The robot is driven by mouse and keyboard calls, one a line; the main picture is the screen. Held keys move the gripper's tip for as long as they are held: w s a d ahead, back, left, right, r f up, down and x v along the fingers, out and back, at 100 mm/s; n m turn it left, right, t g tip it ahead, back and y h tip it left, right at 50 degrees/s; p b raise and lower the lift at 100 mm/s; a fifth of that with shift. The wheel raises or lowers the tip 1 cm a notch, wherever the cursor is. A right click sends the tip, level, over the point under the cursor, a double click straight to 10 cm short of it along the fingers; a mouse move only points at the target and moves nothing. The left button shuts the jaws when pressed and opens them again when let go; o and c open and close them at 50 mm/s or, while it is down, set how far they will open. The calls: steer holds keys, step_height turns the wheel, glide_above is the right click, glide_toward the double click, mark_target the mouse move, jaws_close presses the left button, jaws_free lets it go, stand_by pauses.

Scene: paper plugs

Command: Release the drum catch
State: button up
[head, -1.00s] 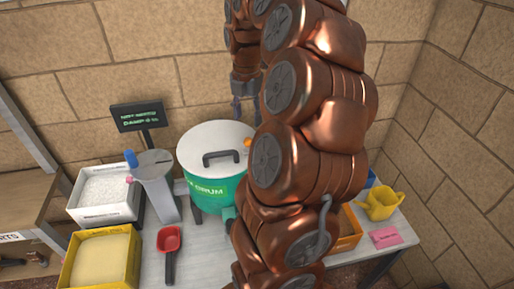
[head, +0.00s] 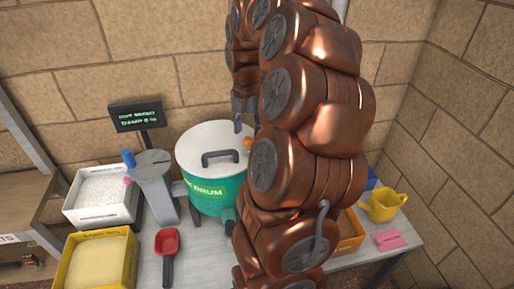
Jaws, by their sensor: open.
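The green drum (head: 207,193) stands on the table with its white lid (head: 200,142) on top and a dark handle on the lid. A small orange part (head: 247,142), perhaps the catch, shows at the lid's right edge, partly behind my arm. My gripper (head: 238,124) is open, pointing down just above and behind that orange part, at the lid's back right. Only part of it shows; my copper arm hides the rest. I cannot tell whether it touches the lid.
Left of the drum are a grey stand (head: 155,180), a display (head: 136,116), a white tray (head: 100,211) and a yellow tray (head: 97,265). A red scoop (head: 167,245) lies in front. A yellow watering can (head: 383,205) and pink card (head: 389,239) are at right.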

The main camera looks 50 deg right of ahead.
mark_target(248, 138)
steer(key=shift+f+b, duration=0.95)
steer(key=shift+f, duration=1.05)
steer(key=c, duration=0.6)
steer(key=shift+c, duration=0.2)
